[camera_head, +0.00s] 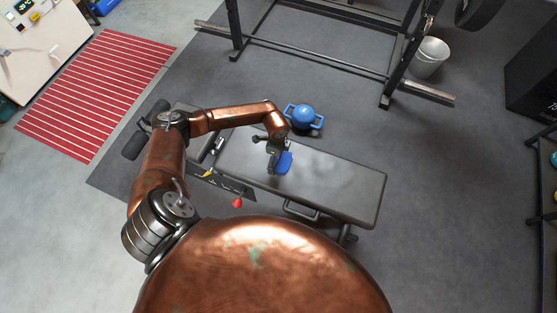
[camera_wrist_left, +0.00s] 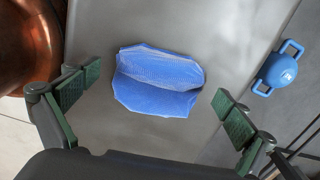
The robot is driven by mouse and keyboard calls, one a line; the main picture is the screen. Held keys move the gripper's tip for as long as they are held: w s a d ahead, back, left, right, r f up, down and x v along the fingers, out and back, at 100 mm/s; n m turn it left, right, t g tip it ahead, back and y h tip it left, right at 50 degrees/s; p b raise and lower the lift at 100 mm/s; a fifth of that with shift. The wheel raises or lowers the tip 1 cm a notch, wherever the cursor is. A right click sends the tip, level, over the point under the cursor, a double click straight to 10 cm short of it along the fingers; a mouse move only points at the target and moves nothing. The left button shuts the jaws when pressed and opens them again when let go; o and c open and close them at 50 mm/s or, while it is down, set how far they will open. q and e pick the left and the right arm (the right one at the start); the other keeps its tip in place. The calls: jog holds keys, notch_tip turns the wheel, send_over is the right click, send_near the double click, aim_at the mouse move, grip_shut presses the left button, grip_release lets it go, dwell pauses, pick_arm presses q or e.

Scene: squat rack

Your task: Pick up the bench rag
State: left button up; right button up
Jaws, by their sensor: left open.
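The bench rag (camera_head: 284,163) is a blue, crumpled cloth lying on the dark bench (camera_head: 338,185). In the left wrist view the rag (camera_wrist_left: 158,81) lies on the grey bench pad (camera_wrist_left: 190,22), with a fold across its middle. My left gripper (camera_head: 273,160) is over the bench at the rag and hides part of it in the head view. In the left wrist view the left gripper (camera_wrist_left: 155,98) is open, its green-padded fingers well apart on either side of the rag and not touching it. My right gripper is not in view.
The squat rack (camera_head: 315,62) and a white bucket (camera_head: 429,58) are further back. A red striped mat (camera_head: 95,92) lies at left.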

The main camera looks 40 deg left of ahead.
pick_arm(q)
jog(key=shift+r, duration=0.1)
jog(key=shift+c, duration=0.6)
jog(key=c, duration=1.1)
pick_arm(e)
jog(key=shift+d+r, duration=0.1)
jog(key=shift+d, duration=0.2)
pick_arm(q)
jog(key=shift+r+p, duration=0.3)
jog(key=shift+r, duration=0.25)
notch_tip(320, 180, up, 3)
jog(key=shift+f+p, duration=0.15)
jog(key=shift+p, duration=0.5)
jog(key=s+a+r+p, duration=0.2)
jog(key=s+a+r, duration=0.1)
jog(key=s, duration=0.3)
jog(key=s+a+r+p, duration=0.2)
jog(key=s+a+r, duration=0.2)
jog(key=s+r, duration=0.2)
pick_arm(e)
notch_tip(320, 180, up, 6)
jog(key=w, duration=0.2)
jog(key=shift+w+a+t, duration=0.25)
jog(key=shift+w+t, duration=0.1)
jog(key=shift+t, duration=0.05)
pick_arm(q)
jog(key=shift+r, duration=0.1)
